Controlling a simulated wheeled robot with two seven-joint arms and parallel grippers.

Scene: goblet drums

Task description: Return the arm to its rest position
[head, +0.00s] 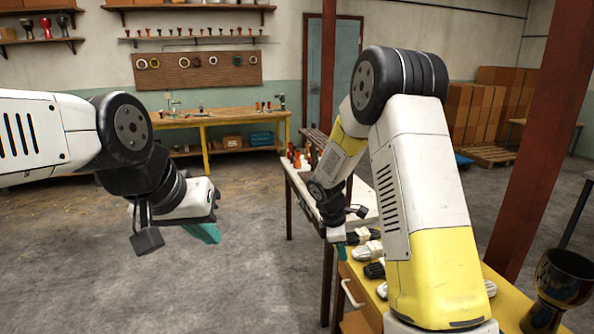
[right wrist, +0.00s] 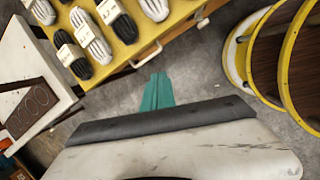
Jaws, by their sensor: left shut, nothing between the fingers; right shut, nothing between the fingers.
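My left arm reaches in from the left in the head view, with its gripper (head: 207,234) hanging over open floor. Its teal fingers are shut and empty. My right arm bends down over the front of a yellow-topped table (head: 508,290). Its gripper (head: 341,251) is at the left edge of that table and partly hidden. In the right wrist view the teal fingers (right wrist: 158,92) are together with nothing between them, over grey floor beside the table's drawer front.
Black and white rope bundles (right wrist: 92,36) with paper labels lie on the yellow table. A white-topped table (head: 300,185) with small orange and dark pieces stands behind it. A dark goblet drum (head: 562,283) is at the lower right. Round yellow-rimmed pieces (right wrist: 270,60) are close on the right.

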